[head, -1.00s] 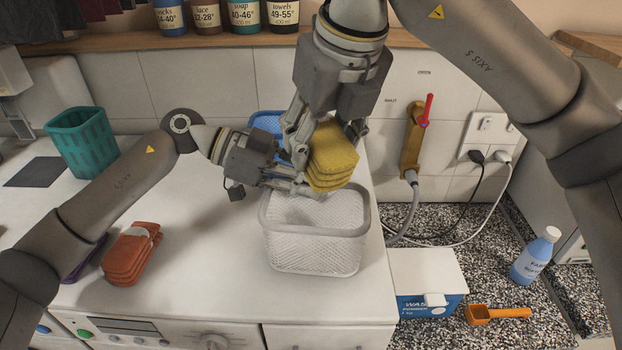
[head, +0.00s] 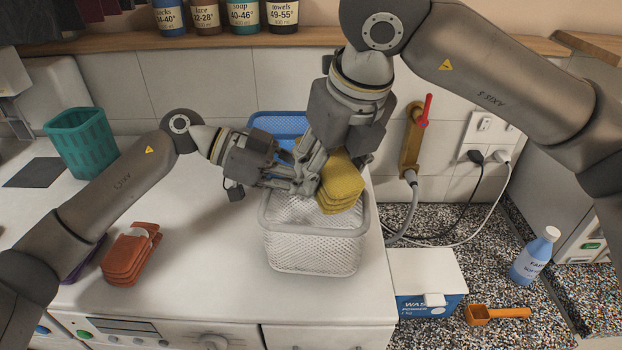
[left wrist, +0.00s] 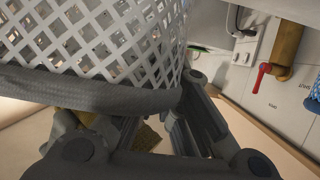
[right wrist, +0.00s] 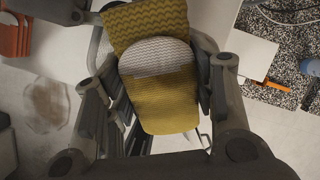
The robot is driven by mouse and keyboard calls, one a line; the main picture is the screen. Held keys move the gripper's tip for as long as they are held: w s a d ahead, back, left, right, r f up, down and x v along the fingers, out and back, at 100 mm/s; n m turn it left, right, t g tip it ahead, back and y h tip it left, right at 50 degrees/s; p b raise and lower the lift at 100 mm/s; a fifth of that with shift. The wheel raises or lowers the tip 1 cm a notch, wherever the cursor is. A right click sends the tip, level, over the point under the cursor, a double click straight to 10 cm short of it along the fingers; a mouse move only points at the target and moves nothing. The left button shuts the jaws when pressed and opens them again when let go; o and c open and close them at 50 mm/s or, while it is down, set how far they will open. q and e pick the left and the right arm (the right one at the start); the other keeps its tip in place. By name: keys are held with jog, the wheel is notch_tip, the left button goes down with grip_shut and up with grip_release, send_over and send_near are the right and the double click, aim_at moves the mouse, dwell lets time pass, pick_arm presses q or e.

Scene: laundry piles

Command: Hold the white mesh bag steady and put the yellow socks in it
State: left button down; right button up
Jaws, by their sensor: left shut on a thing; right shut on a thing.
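The white mesh bag (head: 313,250), shaped like an open-topped basket, stands on the white machine top near its right edge. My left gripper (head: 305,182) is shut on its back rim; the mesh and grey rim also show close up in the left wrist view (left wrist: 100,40). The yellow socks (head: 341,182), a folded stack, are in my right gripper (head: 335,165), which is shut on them. They are tilted over the bag's opening, by its back right rim. In the right wrist view the socks (right wrist: 165,100) lie between the fingers, with a pale band around them.
A blue basket (head: 277,124) stands behind the bag. Folded rust-coloured socks (head: 131,254) lie at left, with a purple item beside them. A teal basket (head: 81,144) stands at far left. A washing powder box (head: 427,281) is to the right. The counter's middle left is clear.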

pick_arm(q)
jog(key=shift+f, duration=0.1)
pick_arm(e)
jog(key=shift+f, duration=0.15)
jog(key=o, duration=1.1)
jog(key=v, duration=1.2)
pick_arm(q)
jog(key=c, duration=1.5)
grip_release()
jog(key=shift+c, duration=0.2)
jog(key=shift+a, duration=0.1)
